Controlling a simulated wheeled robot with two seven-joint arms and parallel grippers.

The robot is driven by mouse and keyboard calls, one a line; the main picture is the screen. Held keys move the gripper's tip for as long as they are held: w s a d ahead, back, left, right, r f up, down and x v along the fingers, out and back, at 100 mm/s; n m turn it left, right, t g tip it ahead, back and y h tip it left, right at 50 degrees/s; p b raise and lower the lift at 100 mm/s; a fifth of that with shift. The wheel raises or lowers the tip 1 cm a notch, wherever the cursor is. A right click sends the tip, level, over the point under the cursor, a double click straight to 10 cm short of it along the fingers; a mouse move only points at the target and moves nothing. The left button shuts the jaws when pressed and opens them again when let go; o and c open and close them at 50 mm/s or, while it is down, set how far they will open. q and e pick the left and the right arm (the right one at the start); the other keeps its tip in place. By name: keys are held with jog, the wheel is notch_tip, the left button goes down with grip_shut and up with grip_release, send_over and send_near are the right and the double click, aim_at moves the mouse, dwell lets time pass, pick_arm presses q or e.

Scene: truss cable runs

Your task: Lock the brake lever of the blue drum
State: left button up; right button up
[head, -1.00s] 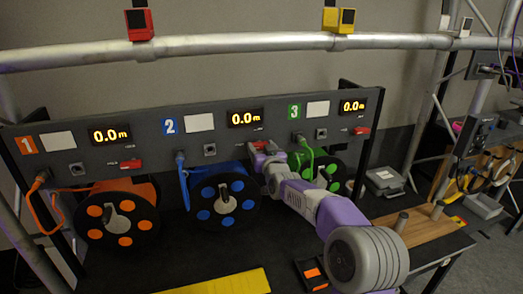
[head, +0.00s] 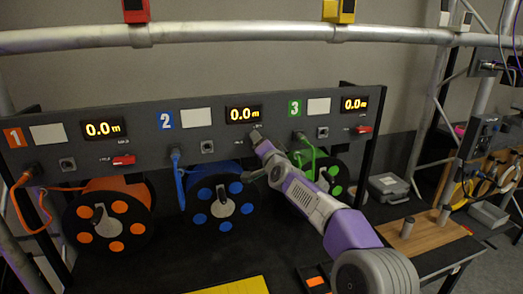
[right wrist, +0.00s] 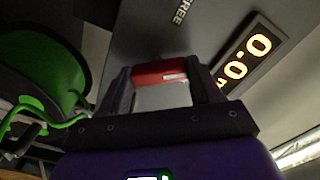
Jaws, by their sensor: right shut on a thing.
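The blue drum (head: 222,208) hangs under the panel section marked 2. Its brake lever is red and shows in the right wrist view (right wrist: 160,72), between the two fingers of my right gripper (right wrist: 165,85). The fingers are shut on the lever. A "FREE" label (right wrist: 182,12) is on the panel near the lever. In the head view my right gripper (head: 256,138) is at the panel just below the section 2 display (head: 243,114), and it hides the lever there. The "LOCK" side marking is not readable. My left gripper is not in view.
An orange drum (head: 108,219) is at the left and a green drum (head: 331,180) at the right, behind my arm. Their red levers (head: 124,160) (head: 362,129) are on the same panel (head: 80,132). Blue and green cables hang close beside my gripper.

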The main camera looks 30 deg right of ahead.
jog(key=shift+d+m+b, duration=0.1)
jog(key=shift+m+b, duration=0.7)
jog(key=shift+m, duration=2.8)
jog(key=o, duration=1.1)
jog(key=shift+c, duration=0.2)
jog(key=b+v, duration=0.2)
jog(key=v, duration=0.5)
jog(key=shift+s, duration=0.3)
